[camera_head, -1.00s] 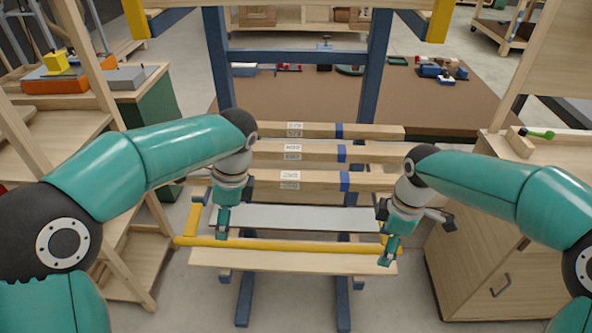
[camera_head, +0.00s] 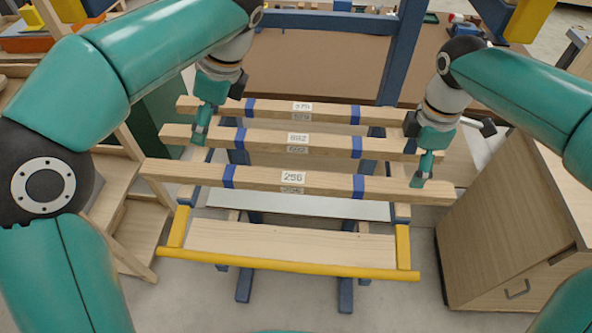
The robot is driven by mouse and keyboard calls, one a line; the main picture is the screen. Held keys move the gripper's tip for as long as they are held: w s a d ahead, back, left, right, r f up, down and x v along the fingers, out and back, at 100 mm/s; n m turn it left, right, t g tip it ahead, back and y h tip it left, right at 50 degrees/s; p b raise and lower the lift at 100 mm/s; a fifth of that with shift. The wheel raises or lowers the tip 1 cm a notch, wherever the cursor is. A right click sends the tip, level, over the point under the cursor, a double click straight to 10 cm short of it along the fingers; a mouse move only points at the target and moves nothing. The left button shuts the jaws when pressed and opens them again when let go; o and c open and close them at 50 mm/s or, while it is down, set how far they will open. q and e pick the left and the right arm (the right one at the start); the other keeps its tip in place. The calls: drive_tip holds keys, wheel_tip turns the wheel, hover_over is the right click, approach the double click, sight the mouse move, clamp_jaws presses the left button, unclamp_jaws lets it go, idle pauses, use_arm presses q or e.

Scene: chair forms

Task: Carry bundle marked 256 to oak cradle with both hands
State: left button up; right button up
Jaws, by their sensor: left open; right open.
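The bundle marked 256 (camera_head: 265,179) is a long pale timber bundle with two blue bands and a white label. It lies level across the blue rack, nearest to me of three such bundles. My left gripper (camera_head: 201,128) is open and empty, over the left part of the middle bundle, behind the 256 bundle. My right gripper (camera_head: 423,172) is open, just above or behind the right end of the 256 bundle; I cannot tell whether it touches. I cannot pick out the oak cradle for certain.
Two similar bundles, the middle one (camera_head: 265,137) and the far one (camera_head: 270,106), lie behind. A pale board (camera_head: 290,240) with a yellow rail (camera_head: 290,264) is in front. A wooden cabinet (camera_head: 505,215) stands right, wooden steps (camera_head: 120,220) left.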

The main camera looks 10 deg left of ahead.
sight(196, 169)
drive_tip(key=shift+s+d+r, duration=0.1)
drive_tip(key=shift+s+d, duration=0.05)
drive_tip(key=shift+s, duration=0.05)
drive_tip(key=shift+w, duration=0.1)
use_arm(q)
drive_tip(key=x, duration=1.6)
drive_tip(key=shift+s+f, duration=0.1)
drive_tip(key=shift+f, duration=0.3)
use_arm(e)
wheel_tip(196, 169, down, 8)
drive_tip(key=shift+r, duration=0.2)
use_arm(q)
clamp_jaws()
use_arm(e)
clamp_jaws()
